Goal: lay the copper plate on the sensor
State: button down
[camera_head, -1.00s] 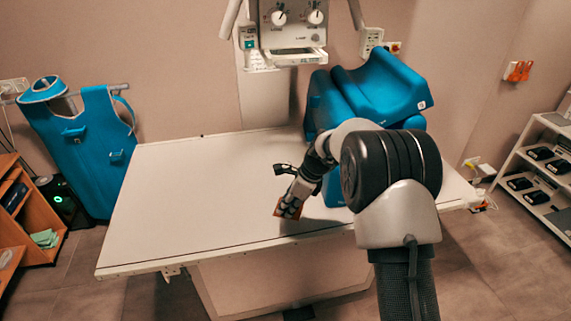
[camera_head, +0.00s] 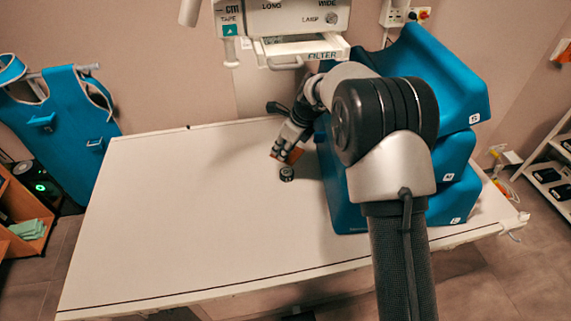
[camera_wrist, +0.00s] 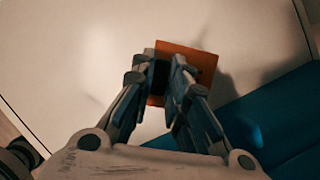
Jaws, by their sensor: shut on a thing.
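The copper plate (camera_head: 294,155) is a small flat orange-brown square. My gripper (camera_head: 280,151) is shut on it and holds it over the white table. In the wrist view the plate (camera_wrist: 203,62) sticks out beyond and beside the fingertips (camera_wrist: 170,72). A small round black puck (camera_head: 287,173), which looks like the sensor, stands on the table just in front of the gripper in the head view. The plate is apart from the puck in that picture. Its height above the table is hard to tell.
Blue stepped foam blocks (camera_head: 452,150) stand on the right of the table (camera_head: 180,220), close beside my arm. An X-ray head with a filter tray (camera_head: 300,48) hangs behind. The left and middle of the table are clear.

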jog(key=f, duration=0.3)
jog(key=shift+s+f+b, duration=0.15)
jog(key=shift+s+b, duration=0.05)
jog(key=shift+b, duration=0.2)
jog(key=shift+w+f+b, duration=0.1)
jog(key=shift+f+b, duration=0.65)
jog(key=shift+f, duration=1.85)
jog(key=shift+f, duration=0.1)
jog(key=c, duration=1.6)
grip_release()
jog(key=shift+o, duration=0.2)
jog(key=p+v, duration=0.3)
jog(key=v, duration=0.9)
